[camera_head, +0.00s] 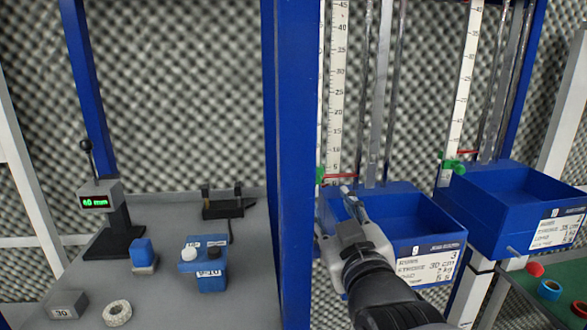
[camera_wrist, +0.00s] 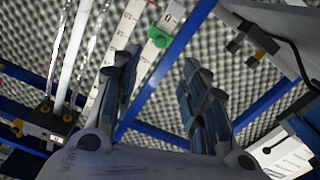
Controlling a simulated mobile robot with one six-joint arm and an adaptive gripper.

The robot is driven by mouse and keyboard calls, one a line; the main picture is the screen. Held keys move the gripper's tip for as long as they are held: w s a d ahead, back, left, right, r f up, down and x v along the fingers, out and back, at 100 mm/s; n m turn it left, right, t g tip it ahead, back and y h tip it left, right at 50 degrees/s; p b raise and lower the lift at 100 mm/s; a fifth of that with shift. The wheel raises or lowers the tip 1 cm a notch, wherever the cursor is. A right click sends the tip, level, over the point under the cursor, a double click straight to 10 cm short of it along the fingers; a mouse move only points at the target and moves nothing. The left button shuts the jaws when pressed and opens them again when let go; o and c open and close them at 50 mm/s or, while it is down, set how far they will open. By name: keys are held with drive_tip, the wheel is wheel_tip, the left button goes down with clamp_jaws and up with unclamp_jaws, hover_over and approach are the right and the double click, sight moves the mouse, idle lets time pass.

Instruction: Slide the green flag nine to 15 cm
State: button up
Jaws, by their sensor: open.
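A green flag (camera_head: 320,175) with a red pointer sits low on the left white ruler (camera_head: 337,90), near the scale's bottom. A second green flag (camera_head: 453,166) with a red pointer sits low on the right ruler (camera_head: 466,80). I cannot read a nine on either. My gripper (camera_head: 346,205) is open and empty by the left blue box, just below the left flag in the picture. In the wrist view, my open fingers (camera_wrist: 160,68) point toward a green flag (camera_wrist: 157,40) beside the ruler's 0 mark; it appears beyond the fingertips, apart from them.
Two blue boxes with labels, a left one (camera_head: 440,230) and a right one (camera_head: 535,197), stand under the rulers. A blue post (camera_head: 295,150) rises left of the rulers.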

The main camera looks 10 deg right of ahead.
sight(318, 179)
drive_tip(key=w, duration=1.3)
drive_tip(key=shift+w, duration=0.25)
drive_tip(key=shift+c, duration=0.5)
clamp_jaws()
drive_tip(key=shift+r, duration=0.1)
